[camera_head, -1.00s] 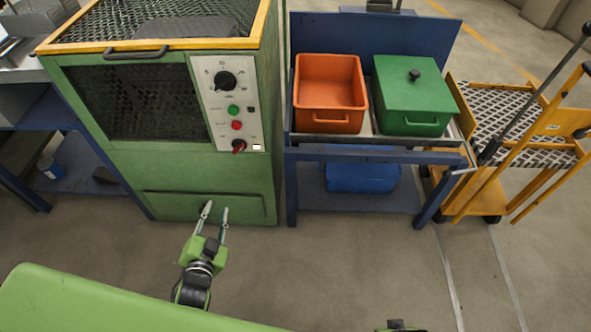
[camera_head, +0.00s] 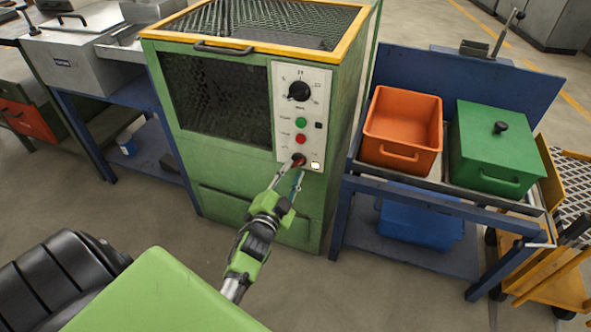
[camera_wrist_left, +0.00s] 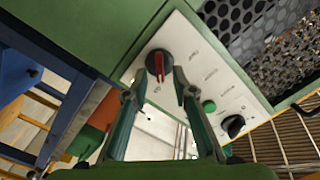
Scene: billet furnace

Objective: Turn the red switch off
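The red switch (camera_head: 298,159) is a red handle on a dark round base, low on the white control panel (camera_head: 311,84) of the green furnace (camera_head: 225,172). My left gripper (camera_head: 294,170) is at the switch and partly covers it in the head view. In the left wrist view the red switch (camera_wrist_left: 158,65) shows just ahead of and between the fingertips of my left gripper (camera_wrist_left: 160,76). The fingers are apart, one on each side; I cannot tell whether they touch it. My right gripper is out of view.
Above the switch sit a red button (camera_head: 301,139), a green button (camera_head: 301,122) and a black dial (camera_head: 299,91). A small white light (camera_head: 316,165) glows beside the switch. An orange bin (camera_head: 402,131) and a green lidded box (camera_head: 498,147) stand on the stand to the right.

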